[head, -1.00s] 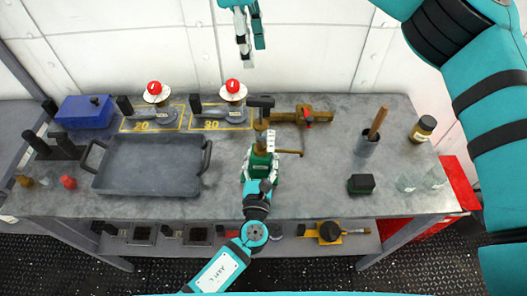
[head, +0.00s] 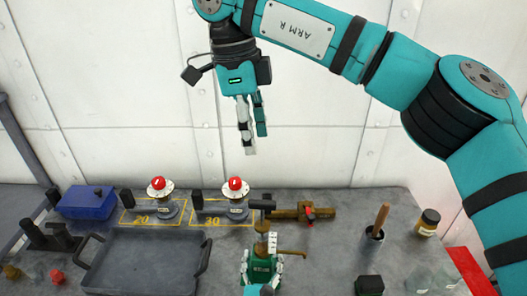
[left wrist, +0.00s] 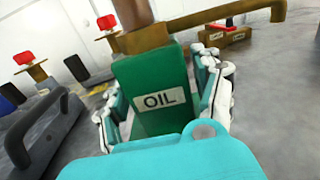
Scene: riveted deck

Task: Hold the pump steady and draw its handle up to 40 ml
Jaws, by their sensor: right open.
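The oil pump (head: 262,267) stands on the grey bench, with a green body marked OIL, a brass barrel, a side spout and a black cross handle (head: 262,204) on top. In the left wrist view, the green body (left wrist: 152,75) fills the middle and the handle is out of frame. My left gripper (head: 262,277) is low at the pump, its fingers closed against both sides of the green body. My right gripper (head: 253,143) is open and empty, pointing down above the handle and apart from it. Any volume marks are too small to read.
Two red-knobbed devices (head: 157,187) (head: 237,188) stand in yellow frames marked 20 and 30. A dark tray (head: 140,262) is left of the pump. A brass fitting (head: 305,212) lies close behind it, right.

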